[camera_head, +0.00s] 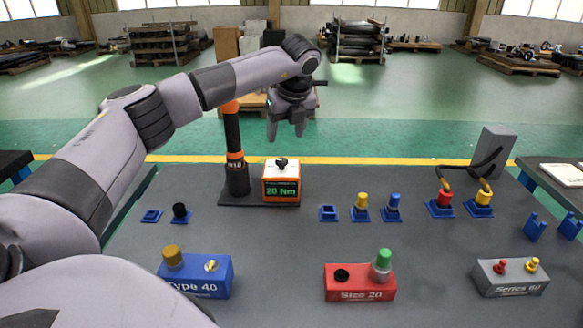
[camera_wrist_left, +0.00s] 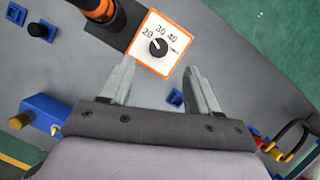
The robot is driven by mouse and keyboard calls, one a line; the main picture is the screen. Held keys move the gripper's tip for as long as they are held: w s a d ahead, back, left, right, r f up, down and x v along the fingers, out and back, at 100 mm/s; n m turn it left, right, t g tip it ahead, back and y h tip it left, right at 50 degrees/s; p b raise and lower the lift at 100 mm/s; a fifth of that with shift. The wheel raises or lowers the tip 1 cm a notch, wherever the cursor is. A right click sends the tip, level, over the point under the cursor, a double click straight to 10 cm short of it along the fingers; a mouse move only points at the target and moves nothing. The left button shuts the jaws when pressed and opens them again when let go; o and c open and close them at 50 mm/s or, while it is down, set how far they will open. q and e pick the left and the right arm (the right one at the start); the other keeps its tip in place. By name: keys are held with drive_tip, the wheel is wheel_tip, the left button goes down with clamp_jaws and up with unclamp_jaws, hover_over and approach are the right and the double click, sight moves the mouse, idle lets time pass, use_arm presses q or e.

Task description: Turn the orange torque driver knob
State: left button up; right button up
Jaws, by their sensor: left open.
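The torque driver unit (camera_head: 281,184) is an orange-framed box with a green "20 Nm" display, on the dark table. Its black knob (camera_head: 281,163) sits on the white top. In the left wrist view the knob (camera_wrist_left: 158,47) shows with a pointer and a dial marked 20, 30, 40. My left gripper (camera_head: 287,131) is above the unit, fingers pointing down, apart from the knob. In the left wrist view the left gripper (camera_wrist_left: 160,75) is open and empty, with the knob just beyond and between its fingertips. My right gripper is not in view.
A black and orange driver (camera_head: 235,150) stands upright just left of the unit. Blue holders with coloured plugs (camera_head: 361,205) stand to the right. Blue "Type 40" (camera_head: 198,276), red "Size 20" (camera_head: 345,283) and grey "Series 60" (camera_head: 510,279) blocks line the front. The table middle is clear.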

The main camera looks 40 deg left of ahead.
sight(282, 160)
use_arm(q)
drive_tip(key=shift+d+x, duration=0.15)
drive_tip(key=shift+x, duration=2.05)
drive_tip(key=shift+d+x, duration=0.2)
drive_tip(key=shift+x, duration=1.95)
drive_tip(key=shift+s+f, duration=0.15)
drive_tip(key=shift+s, duration=0.05)
drive_tip(key=c, duration=1)
